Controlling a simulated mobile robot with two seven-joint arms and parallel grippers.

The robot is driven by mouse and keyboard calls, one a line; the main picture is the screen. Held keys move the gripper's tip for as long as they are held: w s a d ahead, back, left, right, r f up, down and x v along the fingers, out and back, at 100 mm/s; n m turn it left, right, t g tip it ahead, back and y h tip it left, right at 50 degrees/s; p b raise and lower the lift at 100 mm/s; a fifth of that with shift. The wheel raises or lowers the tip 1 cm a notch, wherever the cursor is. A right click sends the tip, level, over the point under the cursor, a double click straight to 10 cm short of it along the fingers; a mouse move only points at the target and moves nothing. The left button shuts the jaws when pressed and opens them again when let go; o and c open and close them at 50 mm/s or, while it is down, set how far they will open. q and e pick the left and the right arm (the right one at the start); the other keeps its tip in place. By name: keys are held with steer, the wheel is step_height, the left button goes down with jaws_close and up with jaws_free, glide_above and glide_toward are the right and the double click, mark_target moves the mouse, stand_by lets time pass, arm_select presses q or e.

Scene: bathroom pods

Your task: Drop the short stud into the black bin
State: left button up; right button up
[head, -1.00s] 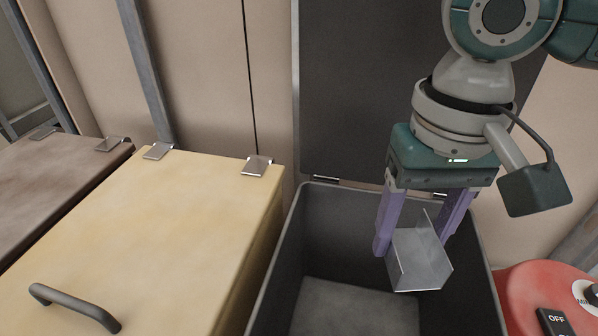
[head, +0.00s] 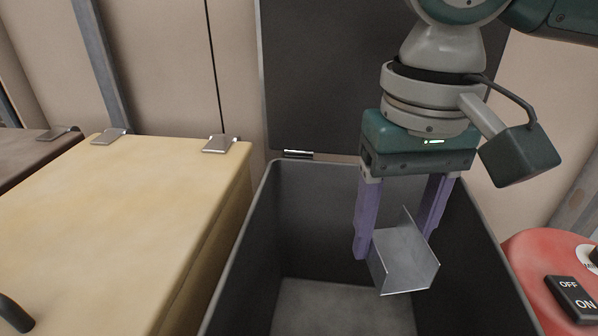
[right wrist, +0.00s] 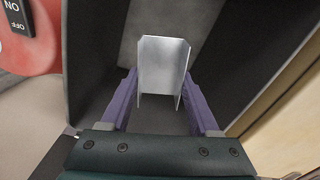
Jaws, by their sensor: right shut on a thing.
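The short stud (head: 405,262) is a small grey metal channel piece, held tilted between the purple fingers of my right gripper (head: 395,235). In the right wrist view the stud (right wrist: 163,66) sits between the two fingers of the right gripper (right wrist: 160,95). The gripper is shut on it. The black bin (head: 232,262) stands open, its lid (head: 320,80) raised at the back. The stud and fingertips are over the bin's opening, above its bare grey floor (head: 330,308). My left gripper is not in view.
A closed yellow bin (head: 110,215) stands directly left of the black bin, with a dark handle (head: 14,312). A brown lid (head: 35,150) lies farther left. A red round machine with an OFF/ON switch (head: 572,298) is at the right. A beige wall is behind.

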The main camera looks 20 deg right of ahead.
steer(key=o, duration=1.5)
step_height(320, 180, up, 10)
steer(key=p, duration=0.5)
steer(key=shift+p, duration=0.3)
